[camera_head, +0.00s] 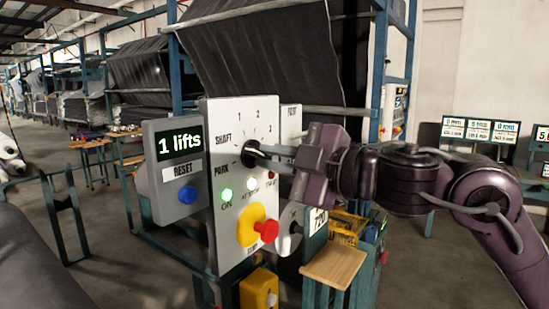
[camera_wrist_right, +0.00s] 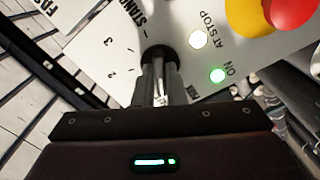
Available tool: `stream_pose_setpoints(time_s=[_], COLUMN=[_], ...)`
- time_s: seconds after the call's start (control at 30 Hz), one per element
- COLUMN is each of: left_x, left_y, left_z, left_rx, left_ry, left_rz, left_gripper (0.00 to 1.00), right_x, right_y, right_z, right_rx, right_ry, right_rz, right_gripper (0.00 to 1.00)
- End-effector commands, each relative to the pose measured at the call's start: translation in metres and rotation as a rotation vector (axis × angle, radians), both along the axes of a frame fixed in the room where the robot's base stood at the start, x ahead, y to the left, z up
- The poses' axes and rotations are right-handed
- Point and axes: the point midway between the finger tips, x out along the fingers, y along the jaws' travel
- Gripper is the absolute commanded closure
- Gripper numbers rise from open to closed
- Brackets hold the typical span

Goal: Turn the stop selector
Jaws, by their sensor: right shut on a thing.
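The selector is a dark round knob (camera_head: 250,153) on the pale control panel (camera_head: 232,112), among dial marks 1, 2 and 3 and the words SHAFT and PARK. My right gripper (camera_head: 264,157) reaches it from the right and is shut on it. In the right wrist view the knob (camera_wrist_right: 158,54) sits at the tips of the closed fingers (camera_wrist_right: 157,76). The fingers hide part of the knob, so its exact pointing cannot be told. A green ON lamp (camera_head: 227,195) and a white AT STOP lamp (camera_head: 252,184) are lit below. My left gripper is not in view.
A red push button (camera_head: 266,231) on a yellow base sits low on the panel, below my gripper. A grey box (camera_head: 177,170) reading "1 lifts" with a blue reset button stands left. A small wooden shelf (camera_head: 333,264) is at lower right.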

Motion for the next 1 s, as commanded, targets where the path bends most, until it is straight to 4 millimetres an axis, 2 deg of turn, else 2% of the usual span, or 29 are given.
stream_pose_setpoints(time_s=[0.27, 1.0], left_x=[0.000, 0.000], left_y=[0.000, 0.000], left_z=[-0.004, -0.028], left_rx=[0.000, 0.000], left_ry=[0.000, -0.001], left_rz=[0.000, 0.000], left_gripper=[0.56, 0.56], right_x=[0.000, 0.000], right_y=[0.000, 0.000], right_z=[-0.001, -0.001], right_rx=[-0.047, -0.359], right_ry=[-0.063, -0.490], right_rz=[0.000, 0.000], right_gripper=[1.00, 1.00])
